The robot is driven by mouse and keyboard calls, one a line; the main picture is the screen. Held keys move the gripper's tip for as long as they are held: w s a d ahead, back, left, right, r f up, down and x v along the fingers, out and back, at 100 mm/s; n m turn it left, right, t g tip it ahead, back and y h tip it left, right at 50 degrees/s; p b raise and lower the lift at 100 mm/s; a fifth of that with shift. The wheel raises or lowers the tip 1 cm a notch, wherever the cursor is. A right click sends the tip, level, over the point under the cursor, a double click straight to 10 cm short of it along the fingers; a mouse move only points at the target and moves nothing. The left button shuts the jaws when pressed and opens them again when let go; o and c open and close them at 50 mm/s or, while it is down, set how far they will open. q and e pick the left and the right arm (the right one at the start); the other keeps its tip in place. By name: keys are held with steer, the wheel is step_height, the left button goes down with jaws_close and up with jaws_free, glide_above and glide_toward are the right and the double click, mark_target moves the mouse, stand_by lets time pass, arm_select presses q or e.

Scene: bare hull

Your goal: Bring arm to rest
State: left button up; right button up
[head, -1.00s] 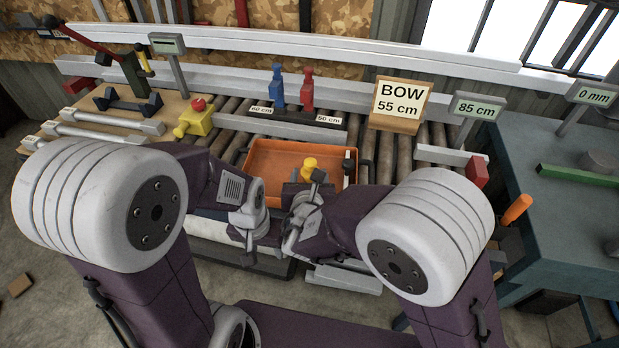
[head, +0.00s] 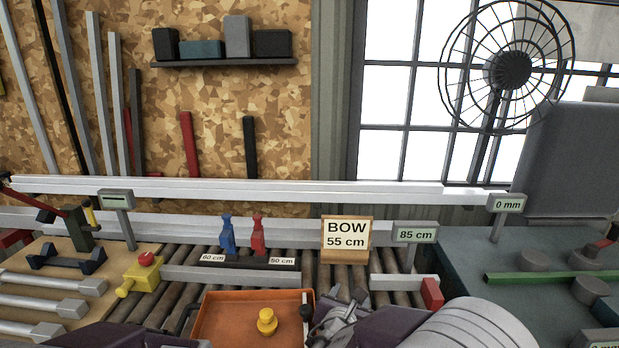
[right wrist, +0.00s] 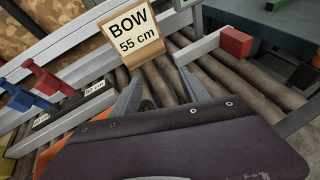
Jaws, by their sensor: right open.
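My right gripper (head: 340,312) is at the bottom centre of the head view, beside the right edge of the orange tray, with no object seen in it. In the right wrist view its two grey fingers (right wrist: 160,88) stand apart over the rollers, below the BOW 55 cm sign (right wrist: 135,38). That sign also shows in the head view (head: 347,236). Part of my left arm shows at the bottom left of the head view, but its gripper is out of the picture.
The orange tray (head: 230,312) holds a yellow knobbed piece (head: 267,322). Blue (head: 227,236) and red (head: 257,236) stops stand behind it. A yellow box with a red button (head: 140,274) is at left. A red block (head: 432,292) and green bench (head: 550,255) lie at right.

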steer(key=s+d+f+m+g+h+p, duration=0.1)
steer(key=s+d+m+g+h+p, duration=0.1)
steer(key=s+d+m+g, duration=0.6)
steer(key=s+d+f+m+g+h+p, duration=0.1)
steer(key=s+d+m, duration=0.45)
steer(key=d, duration=0.55)
steer(key=s+a+f+m+g+y, duration=0.2)
steer(key=s+f+m+g+y, duration=0.15)
steer(key=s+m, duration=0.55)
arm_select(q)
step_height(320, 180, up, 5)
steer(key=shift+f+p, duration=0.15)
steer(key=shift+p, duration=0.2)
arm_select(e)
steer(key=a+f+m+y, duration=0.2)
steer(key=a+m+y, duration=0.1)
steer(key=a+m, duration=0.5)
steer(key=shift+w+m+t+y, duration=0.35)
steer(key=shift+w+m+t, duration=0.1)
steer(key=shift+m, duration=0.1)
